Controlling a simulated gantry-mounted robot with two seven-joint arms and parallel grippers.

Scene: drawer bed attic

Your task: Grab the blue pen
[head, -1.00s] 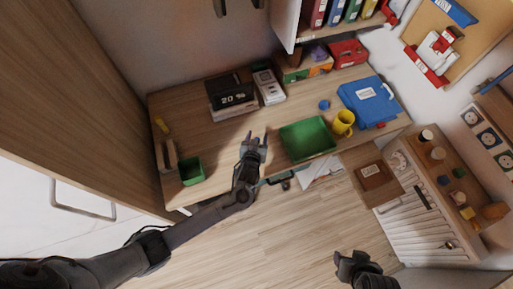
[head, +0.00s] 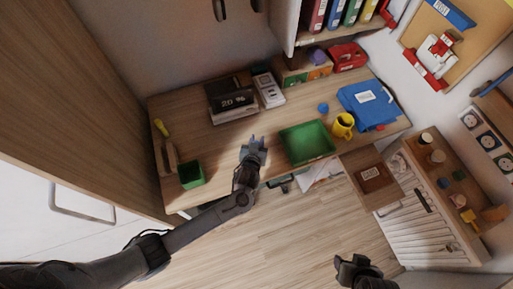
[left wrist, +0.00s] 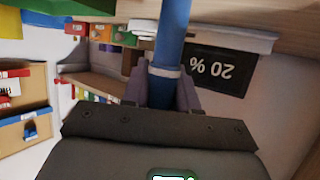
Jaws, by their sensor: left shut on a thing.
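The blue pen (left wrist: 172,40) shows large in the left wrist view, a thick blue shaft with a pale grey band. It stands between the two fingers of my left gripper (left wrist: 161,92), which is shut on it. In the head view my left gripper (head: 254,146) is over the front part of the desk, left of the green tray. The pen is too small to make out clearly there. My right gripper (head: 350,264) is at the bottom, over the floor and away from the desk. Its jaw opening is not clear.
The desk (head: 215,150) holds a green tray (head: 306,143), a green cup (head: 191,174), a yellow mug (head: 342,125), a blue case (head: 368,104) and a dark box marked 20 % (head: 232,101). A drawer unit (head: 425,215) stands at right. Bare desk lies left of my left gripper.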

